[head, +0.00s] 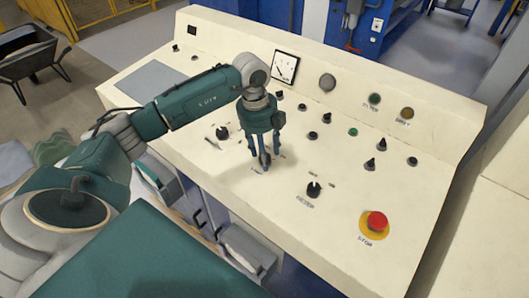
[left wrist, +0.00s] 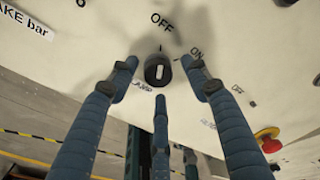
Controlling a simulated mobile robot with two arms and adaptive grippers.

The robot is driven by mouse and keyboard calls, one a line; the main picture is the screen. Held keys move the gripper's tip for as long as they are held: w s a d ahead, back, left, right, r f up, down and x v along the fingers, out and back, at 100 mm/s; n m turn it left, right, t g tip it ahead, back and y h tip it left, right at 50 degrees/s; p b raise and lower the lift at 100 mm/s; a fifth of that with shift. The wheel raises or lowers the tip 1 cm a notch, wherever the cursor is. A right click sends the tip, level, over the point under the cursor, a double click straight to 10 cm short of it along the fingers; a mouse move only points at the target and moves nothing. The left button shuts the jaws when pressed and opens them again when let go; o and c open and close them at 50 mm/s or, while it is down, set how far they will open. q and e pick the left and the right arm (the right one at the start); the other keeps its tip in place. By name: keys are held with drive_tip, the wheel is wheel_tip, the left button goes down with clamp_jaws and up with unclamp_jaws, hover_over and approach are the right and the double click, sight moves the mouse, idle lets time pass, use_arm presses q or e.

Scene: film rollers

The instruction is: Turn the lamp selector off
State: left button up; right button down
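The lamp selector (left wrist: 158,70) is a small black knob on the cream console panel, with the labels OFF, ON and LAMP around it in the left wrist view. A light mark shows on its face, but I cannot tell clearly which label it points at. My left gripper (left wrist: 160,76) is open, with its three blue fingers spread around the knob. Gaps show between the fingertips and the knob. In the head view my left gripper (head: 264,158) points down at the panel and its fingers partly hide the selector. My right gripper is not in view.
The cream console (head: 330,228) carries several other knobs and buttons. A black selector (head: 314,189) and a red stop button (head: 376,222) on a yellow base sit to the right. Another black knob (head: 222,133) is to the left. A gauge (head: 285,67) stands on the raised back.

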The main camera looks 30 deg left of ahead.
use_arm(q)
wheel_tip(320, 180, up, 12)
drive_tip(key=a, duration=0.1)
drive_tip(key=shift+s, duration=0.35)
drive_tip(key=shift+a, duration=0.1)
idle(0.4)
